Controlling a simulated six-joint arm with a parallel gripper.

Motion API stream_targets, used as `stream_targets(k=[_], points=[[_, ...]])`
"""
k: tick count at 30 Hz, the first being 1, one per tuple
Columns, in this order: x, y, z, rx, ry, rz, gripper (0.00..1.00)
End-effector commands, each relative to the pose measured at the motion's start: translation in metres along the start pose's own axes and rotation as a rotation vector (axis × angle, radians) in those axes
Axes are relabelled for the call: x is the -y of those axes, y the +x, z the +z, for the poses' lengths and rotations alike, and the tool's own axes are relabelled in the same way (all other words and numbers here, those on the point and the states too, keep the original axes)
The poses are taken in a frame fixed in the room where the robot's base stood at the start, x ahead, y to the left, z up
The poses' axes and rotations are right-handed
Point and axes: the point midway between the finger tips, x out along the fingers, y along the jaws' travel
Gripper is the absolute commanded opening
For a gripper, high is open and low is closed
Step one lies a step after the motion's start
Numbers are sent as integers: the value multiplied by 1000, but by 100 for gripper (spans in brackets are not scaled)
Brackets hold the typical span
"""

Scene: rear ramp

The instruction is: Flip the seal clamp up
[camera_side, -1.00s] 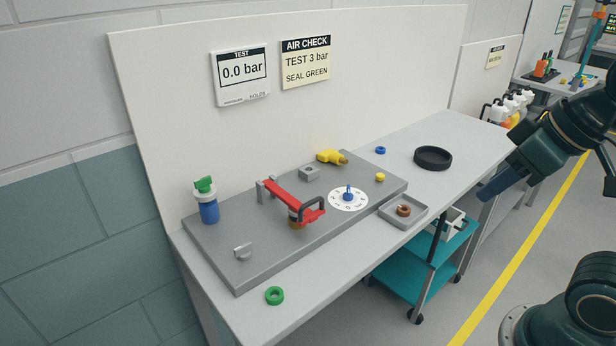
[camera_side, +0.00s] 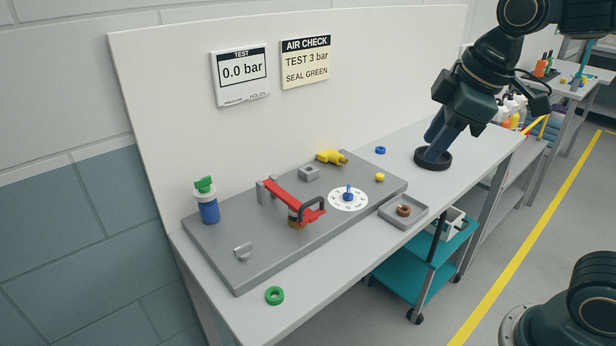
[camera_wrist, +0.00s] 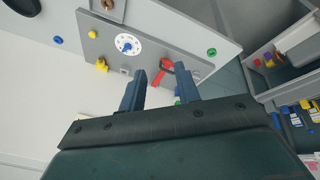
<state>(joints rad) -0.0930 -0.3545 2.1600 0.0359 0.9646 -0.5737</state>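The seal clamp (camera_side: 285,196) is a red bar with a dark loop handle at its front end. It lies down, nearly flat, from a grey post on the grey plate (camera_side: 222,262) over a brownish round part (camera_side: 295,222). Its red also shows in the wrist view (camera_wrist: 166,66), beyond and between my fingers, partly hidden. My gripper (camera_side: 434,150) is high at the right, in front of the black ring in the side picture and well away from the clamp. In the wrist view my gripper (camera_wrist: 161,80) has its fingers apart with nothing held between them.
A tray (camera_side: 415,222) holds a brown ring. A green ring (camera_side: 274,296) and black ring (camera_side: 420,163) lie on the bench. A white panel rises behind.

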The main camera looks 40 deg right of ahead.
Motion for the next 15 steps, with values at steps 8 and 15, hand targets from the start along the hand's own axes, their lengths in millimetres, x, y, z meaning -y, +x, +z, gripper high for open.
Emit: stream_targets(k=[8, 15], points=[[-17, 24, -58, 46, -329, -47, 33], [-25, 54, -104, 75, -613, -95, 33]])
